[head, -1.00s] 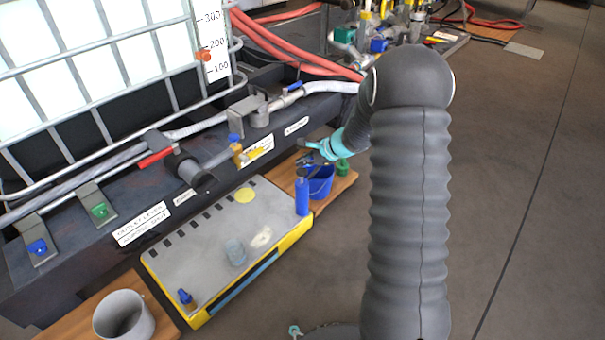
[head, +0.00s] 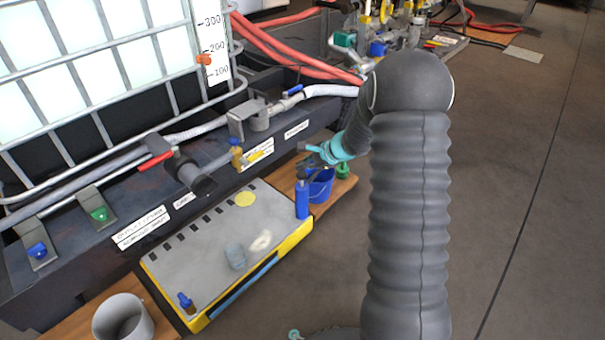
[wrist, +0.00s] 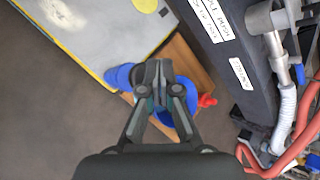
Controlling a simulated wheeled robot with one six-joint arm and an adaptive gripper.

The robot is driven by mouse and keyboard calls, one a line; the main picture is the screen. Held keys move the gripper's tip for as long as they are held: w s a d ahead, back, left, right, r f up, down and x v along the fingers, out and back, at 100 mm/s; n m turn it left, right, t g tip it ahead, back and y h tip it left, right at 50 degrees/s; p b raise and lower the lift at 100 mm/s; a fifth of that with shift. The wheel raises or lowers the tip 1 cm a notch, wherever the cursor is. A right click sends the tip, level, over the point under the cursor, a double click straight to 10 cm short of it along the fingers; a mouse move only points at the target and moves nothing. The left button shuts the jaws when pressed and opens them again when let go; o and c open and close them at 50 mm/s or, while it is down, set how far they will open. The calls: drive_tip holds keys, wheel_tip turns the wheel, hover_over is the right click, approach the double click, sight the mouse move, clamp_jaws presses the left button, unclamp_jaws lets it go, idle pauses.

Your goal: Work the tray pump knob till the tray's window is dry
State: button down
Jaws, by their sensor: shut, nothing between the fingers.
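The tray (head: 215,240) is a grey slab with yellow sides. A blue strip, seemingly its window (head: 240,292), runs along its front side and shows blue. An upright blue cylinder, seemingly the pump knob (head: 302,202), stands at the tray's right corner; it also shows in the wrist view (wrist: 118,77). My gripper (head: 303,172) is just above the cylinder, its fingers shut and empty. In the wrist view my closed fingertips (wrist: 157,88) are beside the cylinder's image; whether they touch it is unclear.
A blue bucket (head: 321,185) stands on a wooden board just behind the cylinder. A grey cup (head: 123,318) stands farther left. A dark sump wall with valves (head: 190,175) borders the tray behind.

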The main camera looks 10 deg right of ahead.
sight(303, 175)
drive_tip(key=shift+f, duration=0.15)
drive_tip(key=shift+s+f, duration=0.1)
drive_tip(key=shift+f, duration=0.2)
drive_tip(key=shift+f, duration=1.65)
idle(2.1)
drive_tip(key=shift+r+p, duration=1.1)
drive_tip(key=shift+r, duration=1)
drive_tip(key=shift+r, duration=0.1)
drive_tip(key=shift+r+p, duration=1.55)
drive_tip(key=shift+r, duration=0.85)
